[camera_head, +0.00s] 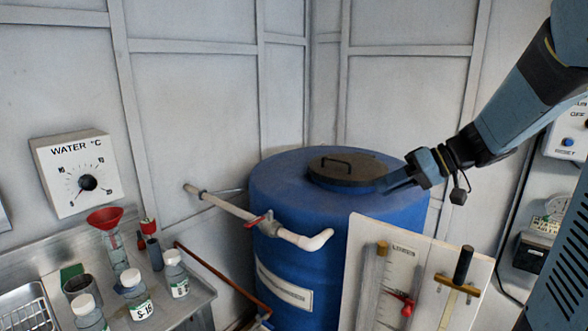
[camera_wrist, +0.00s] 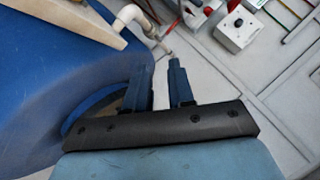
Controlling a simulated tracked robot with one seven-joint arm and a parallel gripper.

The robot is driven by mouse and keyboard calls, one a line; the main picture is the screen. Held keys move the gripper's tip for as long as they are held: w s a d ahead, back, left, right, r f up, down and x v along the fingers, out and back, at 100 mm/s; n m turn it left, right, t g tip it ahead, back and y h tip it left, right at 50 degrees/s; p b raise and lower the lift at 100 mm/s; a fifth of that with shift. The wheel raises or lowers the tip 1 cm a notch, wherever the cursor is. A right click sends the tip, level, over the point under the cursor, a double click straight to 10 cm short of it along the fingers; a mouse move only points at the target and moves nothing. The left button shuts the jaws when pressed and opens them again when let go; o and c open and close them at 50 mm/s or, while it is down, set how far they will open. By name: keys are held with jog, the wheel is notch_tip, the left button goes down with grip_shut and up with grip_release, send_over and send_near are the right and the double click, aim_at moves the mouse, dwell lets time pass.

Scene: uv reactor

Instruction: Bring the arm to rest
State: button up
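My gripper (camera_head: 390,186) is at the end of the arm that reaches in from the upper right in the head view. It is over the top of the blue barrel (camera_head: 290,195), just right of the barrel's dark round lid (camera_head: 345,178). I cannot tell whether it touches the barrel. In the wrist view the two blue fingers of my gripper (camera_wrist: 161,66) stand a little apart, with an empty gap between them. The barrel (camera_wrist: 55,85) fills the left of the wrist view, and part of its lid shows behind the left finger.
A white pipe with a red-handled valve (camera_head: 262,220) runs in front of the barrel. An upright board (camera_head: 415,270) with gauges and valves stands at its front right. Bottles and a red funnel (camera_head: 105,216) stand on the metal bench at left. Wall boxes are at far right.

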jog(key=s+d+m+t+h, duration=0.2)
jog(key=s+m+h, duration=0.3)
jog(key=s+h, duration=0.5)
jog(key=s, duration=0.7)
jog(key=shift+s+d+r+h, duration=0.15)
jog(key=shift+s+d+h, duration=0.05)
jog(key=shift+h, duration=0.1)
